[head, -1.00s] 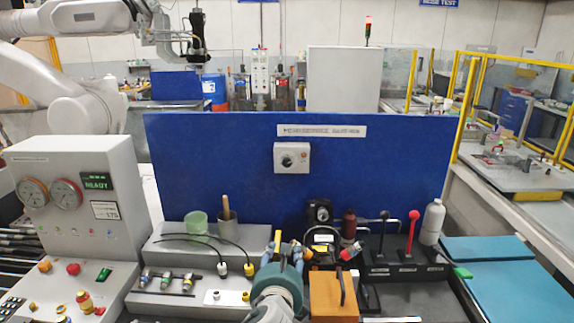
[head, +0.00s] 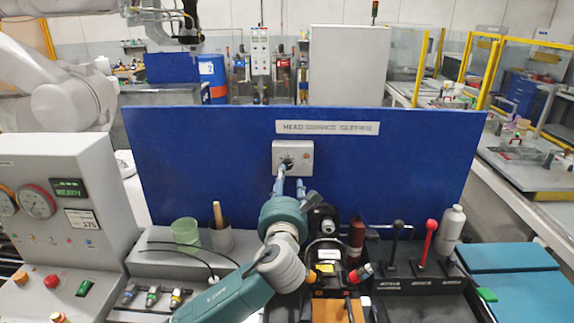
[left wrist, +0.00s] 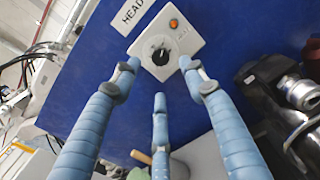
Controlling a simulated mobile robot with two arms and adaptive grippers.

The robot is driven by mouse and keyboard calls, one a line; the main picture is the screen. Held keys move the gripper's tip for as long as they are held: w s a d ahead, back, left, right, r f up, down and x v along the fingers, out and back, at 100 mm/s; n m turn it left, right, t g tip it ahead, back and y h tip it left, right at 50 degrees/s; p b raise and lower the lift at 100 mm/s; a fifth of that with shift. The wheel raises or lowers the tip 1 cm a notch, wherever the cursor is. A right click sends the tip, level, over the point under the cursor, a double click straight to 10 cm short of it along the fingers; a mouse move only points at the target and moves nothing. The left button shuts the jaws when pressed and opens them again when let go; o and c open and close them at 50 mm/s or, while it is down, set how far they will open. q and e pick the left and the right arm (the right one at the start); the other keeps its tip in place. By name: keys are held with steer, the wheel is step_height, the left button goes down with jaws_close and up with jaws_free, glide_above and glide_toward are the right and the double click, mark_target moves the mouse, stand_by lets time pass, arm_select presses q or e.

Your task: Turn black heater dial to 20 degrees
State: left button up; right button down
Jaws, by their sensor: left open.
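The black heater dial (left wrist: 160,54) with a white pointer line sits on a pale grey control box (left wrist: 189,40) on the blue panel. In the head view the box (head: 304,152) is at the upper middle, with the dial (head: 287,160) partly behind the fingers. My left gripper (head: 289,182) reaches up to the box from below. In the left wrist view its three blue fingers (left wrist: 159,74) are spread open, with two tips near the box's lower corners and one below. The dial is between and beyond them, apparently untouched. Dial numbers are too small to read. My right gripper is not in view.
An orange lamp (left wrist: 173,23) sits on the box near the dial. Below the panel stand a green cup (head: 186,232), a black lever unit with a red-knobbed lever (head: 428,240), and a pale bottle (head: 453,225). The blue panel (head: 200,160) is clear around the box.

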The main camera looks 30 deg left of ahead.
mark_target(287, 166)
arm_select(q)
steer(key=x, duration=0.2)
steer(key=p+x, duration=0.1)
steer(key=x, duration=0.2)
steer(key=shift+r, duration=0.2)
steer(key=shift+f+p+x, duration=0.1)
steer(key=shift+p+x, duration=0.15)
steer(key=shift+x, duration=0.35)
steer(key=shift+f+p+x, duration=0.15)
steer(key=shift+p+x, duration=0.05)
steer(key=shift+x, duration=0.45)
steer(key=shift+w+a, duration=0.2)
steer(key=shift+w, duration=0.05)
steer(key=shift+c, duration=0.3)
steer(key=c, duration=0.8)
jaws_close()
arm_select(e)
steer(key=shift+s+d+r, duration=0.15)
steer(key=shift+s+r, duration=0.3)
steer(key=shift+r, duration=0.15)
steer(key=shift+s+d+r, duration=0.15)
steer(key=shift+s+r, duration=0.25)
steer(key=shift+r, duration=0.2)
